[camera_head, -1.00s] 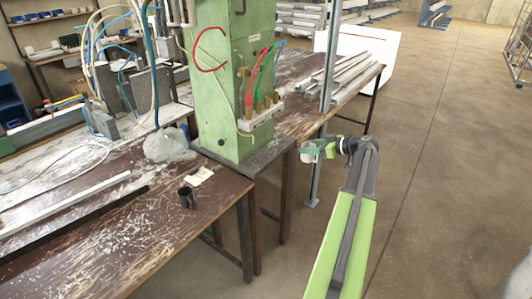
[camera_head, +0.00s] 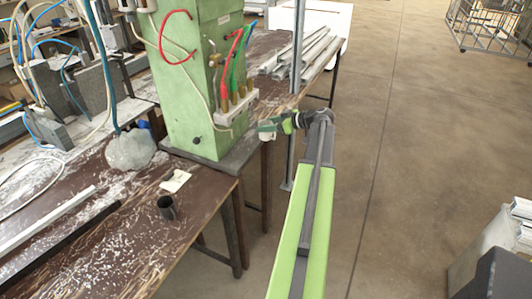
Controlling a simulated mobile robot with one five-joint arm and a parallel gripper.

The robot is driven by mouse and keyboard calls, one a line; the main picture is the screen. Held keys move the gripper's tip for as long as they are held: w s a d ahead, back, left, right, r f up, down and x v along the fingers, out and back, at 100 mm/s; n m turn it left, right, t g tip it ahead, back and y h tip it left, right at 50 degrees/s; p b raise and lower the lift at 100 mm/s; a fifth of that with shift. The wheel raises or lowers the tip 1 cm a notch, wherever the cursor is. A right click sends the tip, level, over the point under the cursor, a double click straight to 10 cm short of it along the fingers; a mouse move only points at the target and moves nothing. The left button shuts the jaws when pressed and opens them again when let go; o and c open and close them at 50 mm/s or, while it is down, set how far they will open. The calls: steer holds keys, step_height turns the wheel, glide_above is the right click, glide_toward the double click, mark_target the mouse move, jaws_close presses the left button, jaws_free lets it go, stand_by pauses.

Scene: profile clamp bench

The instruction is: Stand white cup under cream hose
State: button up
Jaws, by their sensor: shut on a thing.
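My gripper (camera_head: 272,128) is at the end of my green and grey arm, in front of the green machine column's right side. It is shut on a small white cup (camera_head: 265,136), which is mostly hidden by the green jaws. The cup is in the air near the table edge, apart from the surface as far as I can see. A thin cream hose (camera_head: 203,92) runs down the face of the green column. More cream hoses (camera_head: 98,40) hang over the grey blocks at the left. I cannot tell which one is meant.
The green column (camera_head: 190,105) stands on the worn brown table (camera_head: 110,245). A dark cup (camera_head: 166,207), a paper scrap (camera_head: 175,181) and a whitish lump (camera_head: 130,150) are there. Metal profiles (camera_head: 305,50) lie behind. A grey post (camera_head: 296,85) stands close behind my gripper.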

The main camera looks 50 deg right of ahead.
steer(key=s+a+f+b, duration=0.4)
steer(key=s+a, duration=0.4)
steer(key=a, duration=0.1)
steer(key=shift+w+a+f+b, duration=0.35)
steer(key=shift+w+a, duration=0.25)
steer(key=shift+w, duration=1.8)
steer(key=shift+w+a+f+b, duration=0.2)
steer(key=shift+w+a+f, duration=0.3)
steer(key=shift+w, duration=1.95)
steer(key=shift+w+a+f+b, duration=0.35)
steer(key=shift+w+a, duration=0.3)
steer(key=shift+w, duration=1.75)
steer(key=shift+f+b, duration=0.3)
steer(key=shift+f, duration=0.05)
steer(key=o, duration=1.6)
steer(key=shift+s, duration=0.1)
steer(key=s, duration=0.3)
steer(key=s+d, duration=0.1)
steer(key=s, duration=0.2)
steer(key=s+d, duration=0.1)
steer(key=s, duration=0.2)
steer(key=shift+s+d, duration=0.15)
steer(key=shift+s, duration=0.15)
